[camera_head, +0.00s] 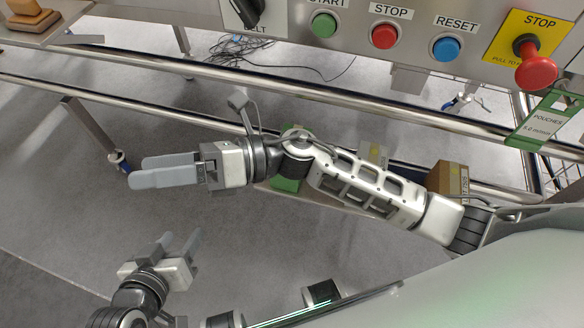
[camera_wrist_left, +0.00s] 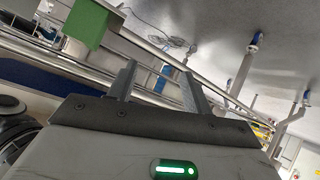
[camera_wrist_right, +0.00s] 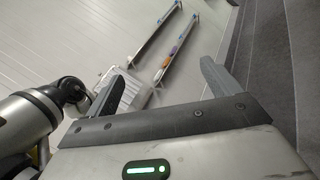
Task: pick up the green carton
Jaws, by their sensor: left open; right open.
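The green carton (camera_head: 286,185) is in the middle of the head view, mostly hidden under my right arm. A green box, seemingly the same carton, also shows at the upper left of the left wrist view (camera_wrist_left: 90,24). My left gripper (camera_head: 180,241) is open and empty, low and to the left of the carton in the head view. My right gripper (camera_head: 133,180) reaches left across the picture beyond the carton; it is open and empty, with its fingers apart in the right wrist view (camera_wrist_right: 160,78).
A brown box (camera_head: 448,179) and a partly hidden beige box (camera_head: 374,155) stand right of the carton. A metal rail (camera_head: 180,70) runs across behind. The control panel (camera_head: 405,15) has several buttons. A green sign (camera_head: 545,120) hangs at right. Open floor lies at left.

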